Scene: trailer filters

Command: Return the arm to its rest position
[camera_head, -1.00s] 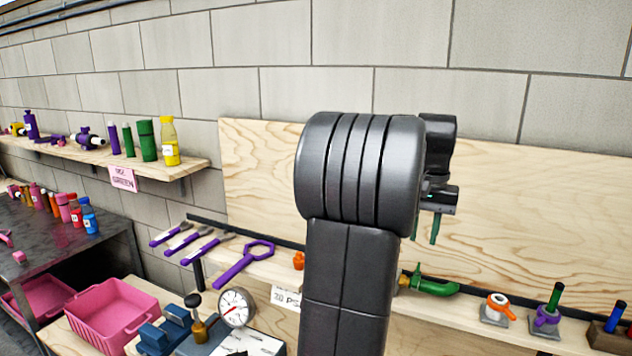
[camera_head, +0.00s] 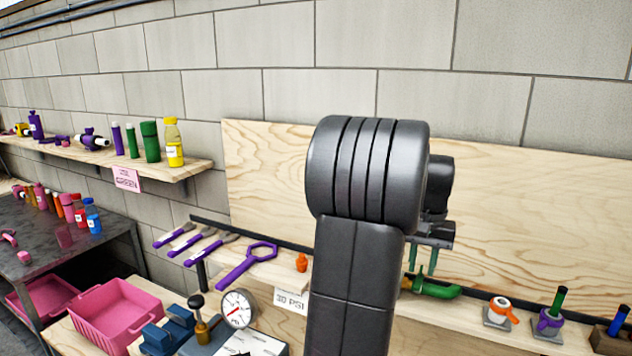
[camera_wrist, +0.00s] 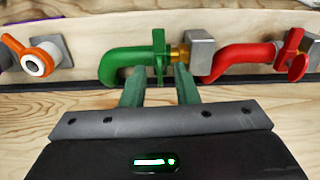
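My arm stands upright in the middle of the head view, and my gripper (camera_head: 423,259) shows to its right, in front of the wooden back board. In the wrist view my gripper (camera_wrist: 159,88) has two green fingers, spread apart with nothing held between them. A green bent pipe with a green valve handle (camera_wrist: 158,58) lies just beyond the fingertips; I cannot tell the exact gap. The same green pipe (camera_head: 437,290) shows below my gripper in the head view, partly hidden by my arm.
The wrist view shows a red pipe valve (camera_wrist: 240,60) and an orange-handled fitting (camera_wrist: 38,60) beside the green pipe. In the head view, purple tools (camera_head: 247,262), a pressure gauge (camera_head: 236,309) and a pink bin (camera_head: 115,318) are left of my arm. A bottle shelf (camera_head: 195,170) is further left.

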